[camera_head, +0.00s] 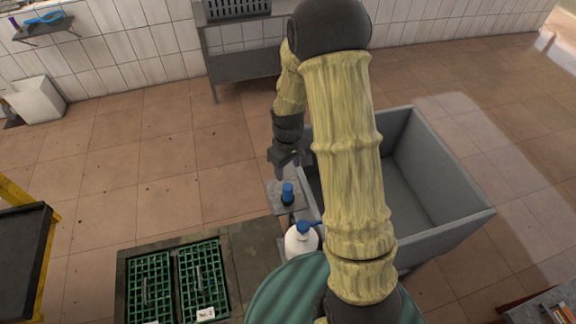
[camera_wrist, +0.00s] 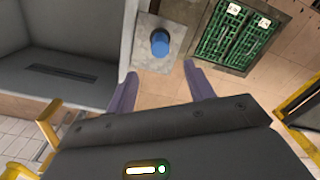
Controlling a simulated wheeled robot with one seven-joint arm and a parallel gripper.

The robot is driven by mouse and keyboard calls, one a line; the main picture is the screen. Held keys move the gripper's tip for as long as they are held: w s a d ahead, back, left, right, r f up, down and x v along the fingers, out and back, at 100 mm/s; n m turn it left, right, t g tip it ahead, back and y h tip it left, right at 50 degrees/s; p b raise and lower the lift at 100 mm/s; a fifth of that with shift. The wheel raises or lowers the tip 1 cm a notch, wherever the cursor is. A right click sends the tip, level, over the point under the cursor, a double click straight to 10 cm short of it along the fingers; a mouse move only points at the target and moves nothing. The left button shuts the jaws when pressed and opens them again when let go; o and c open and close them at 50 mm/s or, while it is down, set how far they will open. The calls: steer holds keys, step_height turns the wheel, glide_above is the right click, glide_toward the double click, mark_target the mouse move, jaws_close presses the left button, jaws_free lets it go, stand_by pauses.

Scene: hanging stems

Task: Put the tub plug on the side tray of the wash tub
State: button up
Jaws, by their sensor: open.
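The blue tub plug (camera_head: 288,193) stands on the small grey side tray (camera_head: 274,204) at the left wall of the grey wash tub (camera_head: 440,215). In the wrist view the plug (camera_wrist: 160,42) is seen from above, on the tray (camera_wrist: 147,62), beyond the fingertips and between their lines. My gripper (camera_head: 287,172) is open and empty, just above the plug and apart from it. Its two purple fingers (camera_wrist: 160,75) also show in the wrist view. My arm hides part of the tub.
A white pump bottle (camera_head: 300,241) with a blue top stands just in front of the tray. Two green crates (camera_head: 177,285) lie on a dark slab at the lower left. A ribbed green round thing (camera_head: 290,293) is at the bottom. Tiled floor is clear at left.

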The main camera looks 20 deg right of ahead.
steer(key=s+r+m+t, duration=0.2)
steer(key=s+r+m, duration=0.3)
steer(key=s+r, duration=0.8)
steer(key=shift+m+t, duration=0.3)
steer(key=shift+m, duration=0.1)
steer(key=shift+f+b, duration=0.6)
steer(key=shift+b, duration=0.05)
steer(key=shift+c, duration=0.2)
